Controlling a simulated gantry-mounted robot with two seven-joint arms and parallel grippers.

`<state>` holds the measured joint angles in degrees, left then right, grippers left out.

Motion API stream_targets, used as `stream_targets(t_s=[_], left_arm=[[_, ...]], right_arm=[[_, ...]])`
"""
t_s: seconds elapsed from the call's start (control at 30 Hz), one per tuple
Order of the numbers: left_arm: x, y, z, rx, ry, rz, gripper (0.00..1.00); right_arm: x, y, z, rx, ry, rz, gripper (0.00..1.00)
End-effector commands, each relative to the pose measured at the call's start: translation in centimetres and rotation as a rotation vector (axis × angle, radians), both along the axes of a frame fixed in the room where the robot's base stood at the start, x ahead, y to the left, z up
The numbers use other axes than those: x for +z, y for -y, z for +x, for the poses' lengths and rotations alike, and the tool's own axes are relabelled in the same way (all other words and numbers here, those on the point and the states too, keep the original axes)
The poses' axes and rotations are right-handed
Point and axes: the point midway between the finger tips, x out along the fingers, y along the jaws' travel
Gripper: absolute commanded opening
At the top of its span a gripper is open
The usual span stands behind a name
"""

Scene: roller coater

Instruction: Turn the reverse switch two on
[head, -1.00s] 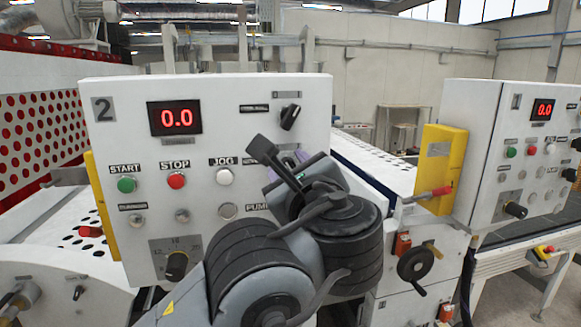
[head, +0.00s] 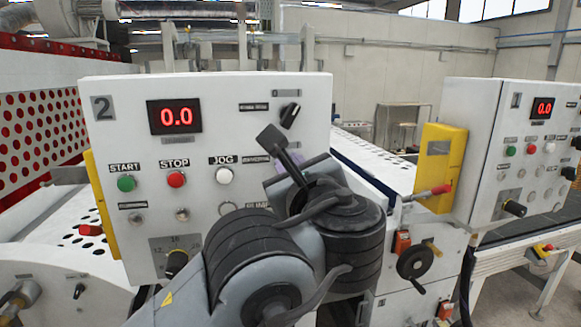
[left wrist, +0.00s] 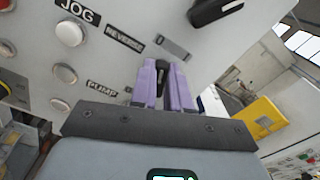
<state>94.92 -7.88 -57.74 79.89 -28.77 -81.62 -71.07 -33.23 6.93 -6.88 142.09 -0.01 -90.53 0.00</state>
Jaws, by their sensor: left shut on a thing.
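The control panel marked 2 (head: 138,95) faces me. In the left wrist view, a black switch knob (left wrist: 161,68) sits beside the REVERSE label (left wrist: 125,38), below a small grey plate. My left gripper (left wrist: 164,78) has its purple fingers on both sides of this knob and is shut on it. In the head view, my left wrist hides the knob and most of the fingers. Only a little purple shows behind it. The knob's exact angle is hard to tell. My right gripper is in neither current view.
A second black knob (head: 290,115) sits above on the same panel. Green START (head: 126,184), red STOP (head: 176,180) and white JOG (head: 224,176) buttons are to the left. A yellow box (head: 439,165) and panel 1 (head: 490,160) stand to the right.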

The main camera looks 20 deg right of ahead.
Motion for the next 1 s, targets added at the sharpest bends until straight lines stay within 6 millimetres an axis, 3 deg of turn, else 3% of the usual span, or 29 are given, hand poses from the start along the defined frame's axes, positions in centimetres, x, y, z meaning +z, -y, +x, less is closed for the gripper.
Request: stream_targets(t_s=[0.7,1.0], left_arm=[[0.08,0.47,-0.03,0.001,0.087,0.639,0.00],[-0.04,0.60,-0.03,0.002,0.112,0.827,0.00]], right_arm=[[0.44,0.01,0.00,0.000,0.000,0.000,0.00],[0.44,-0.13,0.01,-0.004,0.000,0.005,0.00]])
